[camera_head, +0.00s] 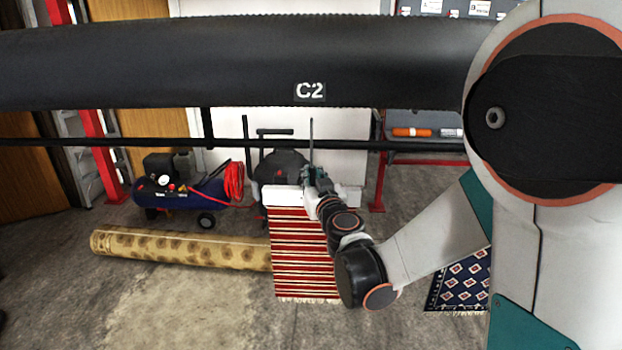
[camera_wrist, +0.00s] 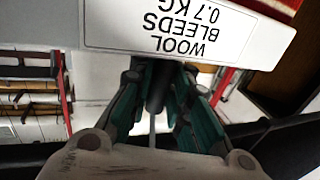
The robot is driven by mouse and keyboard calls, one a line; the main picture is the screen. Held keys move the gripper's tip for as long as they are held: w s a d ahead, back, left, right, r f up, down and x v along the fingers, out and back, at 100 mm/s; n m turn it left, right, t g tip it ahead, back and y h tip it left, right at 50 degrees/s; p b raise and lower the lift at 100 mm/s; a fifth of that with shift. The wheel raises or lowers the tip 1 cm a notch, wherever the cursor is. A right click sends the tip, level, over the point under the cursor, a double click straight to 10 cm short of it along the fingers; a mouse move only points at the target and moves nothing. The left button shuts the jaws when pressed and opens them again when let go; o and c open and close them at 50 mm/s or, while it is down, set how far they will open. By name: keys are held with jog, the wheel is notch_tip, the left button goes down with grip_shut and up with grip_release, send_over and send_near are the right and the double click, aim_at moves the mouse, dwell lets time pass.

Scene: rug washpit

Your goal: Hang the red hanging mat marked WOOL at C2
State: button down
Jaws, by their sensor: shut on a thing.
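The red hanging mat (camera_head: 300,255) has cream and dark stripes and hangs upright, fringe down, from a white header bar (camera_head: 287,196). In the wrist view the white header (camera_wrist: 45,22) carries an upside-down label reading WOOL, BLEEDS, 0.7 KG. My gripper (camera_head: 312,178) is shut on the mat's dark stem (camera_wrist: 157,88), just above the header. A thin upright rod rises above the gripper in the head view. The C2 plate (camera_head: 310,90) is on a thick black horizontal roll (camera_head: 200,65), which is higher in the picture than the mat. My wrist partly covers the mat's right edge.
A thin black rail (camera_head: 80,142) runs below the thick roll. A rolled tan rug (camera_head: 180,248) lies on the floor behind the mat. A blue compressor (camera_head: 180,190) with red hose stands at the back left. A blue patterned mat (camera_head: 460,283) shows at right, partly behind my arm.

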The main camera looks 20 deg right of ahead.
jog(key=shift+f+b, duration=1.65)
jog(key=shift+f, duration=0.45)
jog(key=c, duration=1.4)
grip_release()
